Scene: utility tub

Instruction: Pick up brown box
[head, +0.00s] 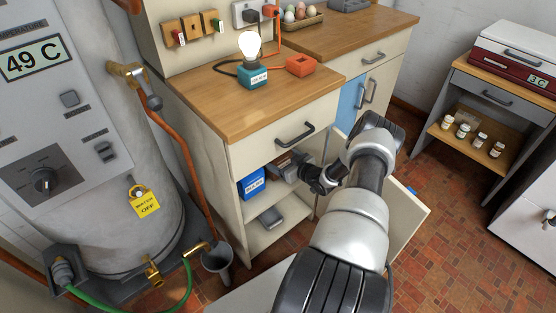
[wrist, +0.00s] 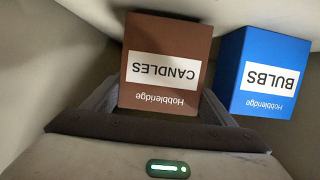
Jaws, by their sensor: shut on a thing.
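The brown box (wrist: 165,40), labelled CANDLES and upside down in the wrist view, sits between the two fingers of my gripper (wrist: 158,103). The fingers are shut on its sides. In the head view my gripper (head: 305,172) reaches into the open lower cupboard, and the brown box (head: 284,164) shows only in part there, beside the blue box. I cannot tell whether the box still touches the shelf.
A blue BULBS box (wrist: 268,72) stands close to the brown box; it also shows in the head view (head: 252,184). A grey object (head: 270,217) lies on the shelf below. An open cupboard door (head: 400,225) stands right of my arm.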

